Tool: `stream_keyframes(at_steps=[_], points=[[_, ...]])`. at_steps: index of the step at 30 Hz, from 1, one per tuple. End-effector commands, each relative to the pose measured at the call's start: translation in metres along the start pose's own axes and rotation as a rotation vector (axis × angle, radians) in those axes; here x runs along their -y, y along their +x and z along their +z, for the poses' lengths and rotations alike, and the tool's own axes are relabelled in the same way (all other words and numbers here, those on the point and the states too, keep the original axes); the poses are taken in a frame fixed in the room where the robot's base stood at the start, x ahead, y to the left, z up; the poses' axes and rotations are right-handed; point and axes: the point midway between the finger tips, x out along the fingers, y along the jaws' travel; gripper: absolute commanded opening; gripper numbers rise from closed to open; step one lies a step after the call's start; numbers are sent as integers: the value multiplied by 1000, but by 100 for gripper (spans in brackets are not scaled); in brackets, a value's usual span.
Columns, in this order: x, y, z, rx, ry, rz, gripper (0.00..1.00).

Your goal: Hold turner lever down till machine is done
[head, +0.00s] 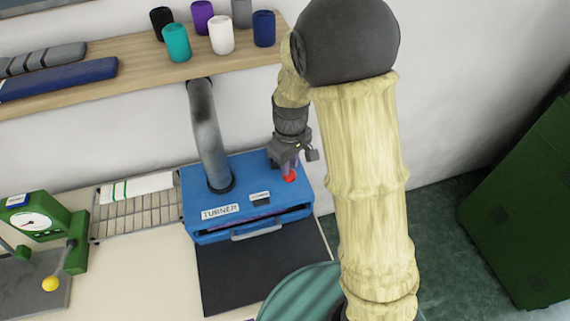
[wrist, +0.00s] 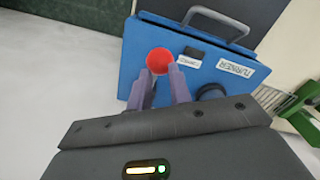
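The turner is a blue box machine (head: 250,180) with a TURNER label, standing on the worktable; it also shows in the wrist view (wrist: 200,65). Its lever has a red knob (head: 290,177) at the right side of the machine top, seen as a red ball in the wrist view (wrist: 160,61). My gripper (head: 287,165) is just above the knob, pointing down. In the wrist view its two fingers (wrist: 161,78) stand apart, with the knob at their tips. I cannot tell whether they touch it. How far the lever is down is unclear.
A wire rack (head: 135,215) with white cloth and a green dial device (head: 35,222) stand left. A dark mat (head: 260,275) lies in front. A green cabinet (head: 525,205) stands right.

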Motion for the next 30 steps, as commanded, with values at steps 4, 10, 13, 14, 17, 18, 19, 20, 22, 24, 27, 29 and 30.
stream_keyframes(at_steps=[4,10,13,14,17,18,19,20,22,24,27,29,30], points=[[0,6,0,0,0,0,20],[0,13,0,0,0,0,20],[0,16,0,0,0,0,20],[0,17,0,0,0,0,20],[0,20,0,0,0,0,20],[0,21,0,0,0,0,20],[0,22,0,0,0,0,20],[-1,23,0,0,1,1,20],[-1,26,0,0,1,1,20],[-1,28,0,0,1,1,20],[-1,30,0,-1,1,1,20],[-1,30,0,-1,1,1,20],[-1,30,0,-1,1,1,20]])
